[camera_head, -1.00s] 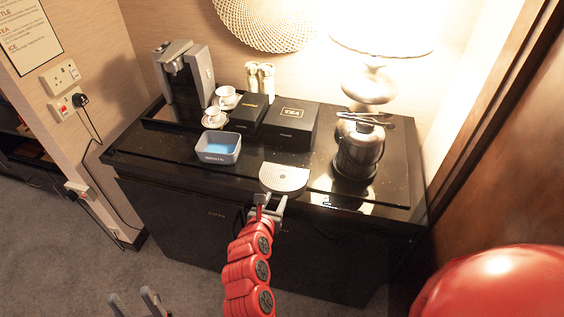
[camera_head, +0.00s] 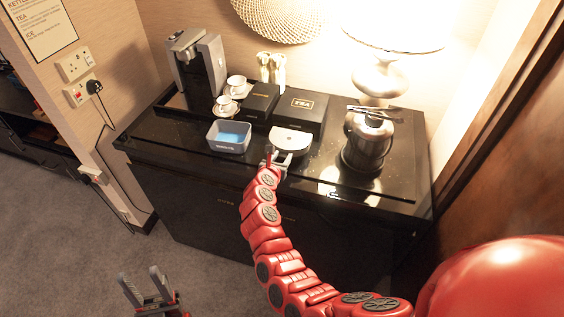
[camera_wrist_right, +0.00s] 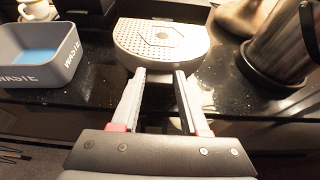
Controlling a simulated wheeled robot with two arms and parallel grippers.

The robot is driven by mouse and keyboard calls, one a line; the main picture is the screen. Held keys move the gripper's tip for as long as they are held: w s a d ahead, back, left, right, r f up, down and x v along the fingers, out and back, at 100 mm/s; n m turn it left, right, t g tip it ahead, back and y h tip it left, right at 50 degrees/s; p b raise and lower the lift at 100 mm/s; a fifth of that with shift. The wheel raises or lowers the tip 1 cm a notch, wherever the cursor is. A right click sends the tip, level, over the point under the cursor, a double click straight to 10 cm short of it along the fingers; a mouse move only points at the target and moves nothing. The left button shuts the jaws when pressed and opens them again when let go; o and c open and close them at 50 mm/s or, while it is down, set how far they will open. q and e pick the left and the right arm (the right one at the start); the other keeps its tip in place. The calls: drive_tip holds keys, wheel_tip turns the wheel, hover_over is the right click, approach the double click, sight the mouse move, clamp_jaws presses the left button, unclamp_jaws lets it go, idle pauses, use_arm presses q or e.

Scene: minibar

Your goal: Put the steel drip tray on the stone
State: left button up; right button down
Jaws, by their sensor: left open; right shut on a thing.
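The steel drip tray (camera_head: 291,138) is a pale half-round plate with a perforated top. It lies level over the black stone counter top (camera_head: 318,178), in front of the tea box. My right gripper (camera_head: 278,158) is shut on the tray's front edge. In the right wrist view the tray (camera_wrist_right: 160,38) extends away from the fingertips (camera_wrist_right: 160,80). I cannot tell whether its underside touches the stone. My left gripper (camera_head: 146,288) is open and empty, low in front of the cabinet.
A grey waste bin (camera_head: 228,138) with blue inside stands left of the tray. The black tea box (camera_head: 299,110) is close behind it. A steel kettle (camera_head: 367,140) stands to the right. A coffee machine (camera_head: 197,70) and cups (camera_head: 236,85) are at the back left.

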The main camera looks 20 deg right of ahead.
drive_tip(key=shift+f, duration=1.2)
drive_tip(key=shift+f, duration=0.1)
drive_tip(key=shift+c, duration=2.1)
unclamp_jaws()
drive_tip(key=shift+s, duration=0.1)
